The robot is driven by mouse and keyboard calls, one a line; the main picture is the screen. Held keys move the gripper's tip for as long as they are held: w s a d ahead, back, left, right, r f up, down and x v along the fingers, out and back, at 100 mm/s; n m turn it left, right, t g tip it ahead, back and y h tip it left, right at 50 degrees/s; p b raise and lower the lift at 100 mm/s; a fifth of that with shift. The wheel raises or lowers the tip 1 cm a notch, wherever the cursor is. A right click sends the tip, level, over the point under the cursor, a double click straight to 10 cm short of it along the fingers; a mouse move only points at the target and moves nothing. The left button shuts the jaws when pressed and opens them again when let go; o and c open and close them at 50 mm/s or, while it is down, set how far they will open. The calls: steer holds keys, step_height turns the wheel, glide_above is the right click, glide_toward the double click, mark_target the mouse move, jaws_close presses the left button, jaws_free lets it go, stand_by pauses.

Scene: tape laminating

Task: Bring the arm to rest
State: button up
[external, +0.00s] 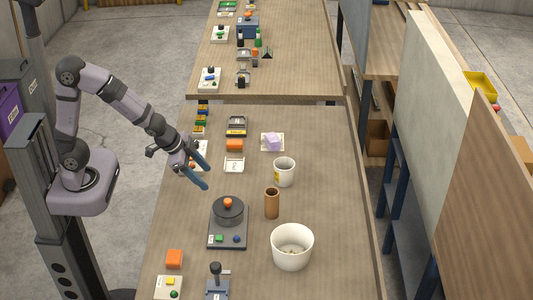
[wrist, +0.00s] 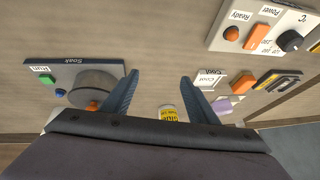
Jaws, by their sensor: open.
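My gripper (external: 203,172) hangs above the left side of the wooden table (external: 327,190) in the external view, with its two blue fingers pointing down and to the right. In the wrist view my gripper (wrist: 160,85) has its fingers wide apart with nothing between them. The fingers are above the table and appear to touch nothing. Part of a white panel behind the gripper is hidden in the external view.
Near my gripper stand a dark round device with an orange knob (external: 228,212), an orange block (external: 234,145), a white cup (external: 284,171), a brown cylinder (external: 272,203) and a white bucket (external: 292,247). The table's right side is mostly clear.

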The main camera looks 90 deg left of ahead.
steer(key=s+d+g+h, duration=0.1)
steer(key=s+d+g, duration=0.2)
steer(key=s, duration=0.6)
steer(key=s+d+g+p, duration=0.1)
steer(key=s+d, duration=0.3)
steer(key=s, duration=0.5)
steer(key=shift+f+n+g+h+p, duration=0.3)
steer(key=shift+g+h, duration=0.1)
steer(key=shift+g, duration=0.5)
steer(key=shift+d, duration=0.1)
